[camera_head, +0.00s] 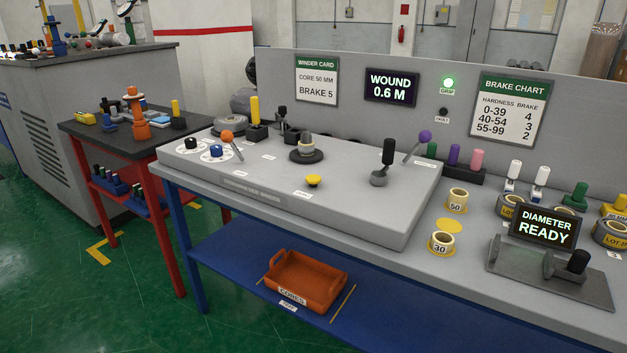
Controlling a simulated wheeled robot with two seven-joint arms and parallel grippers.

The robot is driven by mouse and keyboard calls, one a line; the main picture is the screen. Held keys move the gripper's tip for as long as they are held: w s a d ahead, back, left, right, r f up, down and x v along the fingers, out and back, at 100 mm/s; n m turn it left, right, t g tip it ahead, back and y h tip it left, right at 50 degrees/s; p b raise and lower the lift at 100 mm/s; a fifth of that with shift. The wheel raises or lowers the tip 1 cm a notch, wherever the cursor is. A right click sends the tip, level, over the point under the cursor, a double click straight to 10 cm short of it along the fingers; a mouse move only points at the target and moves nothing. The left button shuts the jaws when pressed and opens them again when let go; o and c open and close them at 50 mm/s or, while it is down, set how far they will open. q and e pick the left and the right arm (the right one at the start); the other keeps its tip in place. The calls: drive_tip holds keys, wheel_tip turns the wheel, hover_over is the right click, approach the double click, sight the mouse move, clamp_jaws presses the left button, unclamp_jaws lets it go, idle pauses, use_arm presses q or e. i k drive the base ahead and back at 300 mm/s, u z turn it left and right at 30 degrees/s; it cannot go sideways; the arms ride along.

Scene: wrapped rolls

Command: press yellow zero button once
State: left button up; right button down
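The yellow button (313,180) is a small mushroom-shaped knob near the front edge of the raised grey console (350,214). Nothing touches the button. Behind it, a pale roll (305,143) stands on a dark round base. The black display on the back panel (391,87) reads "WOUND 0.6 M". Neither of my grippers shows in the head view.
An orange-knobbed lever (227,136), a black-handled lever (387,156) and a purple-knobbed lever (424,136) stand on the console. A "DIAMETER READY" display (544,227) is at right. An orange bin (305,279) sits on the lower blue shelf.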

sight(312, 179)
drive_tip(key=k, duration=1.35)
drive_tip(key=u, duration=0.45)
drive_tip(key=i, duration=0.7)
drive_tip(key=u, duration=0.7)
drive_tip(key=i, duration=1.35)
drive_tip(key=z, duration=1.1)
drive_tip(key=i, duration=0.75)
drive_tip(key=z, duration=0.75)
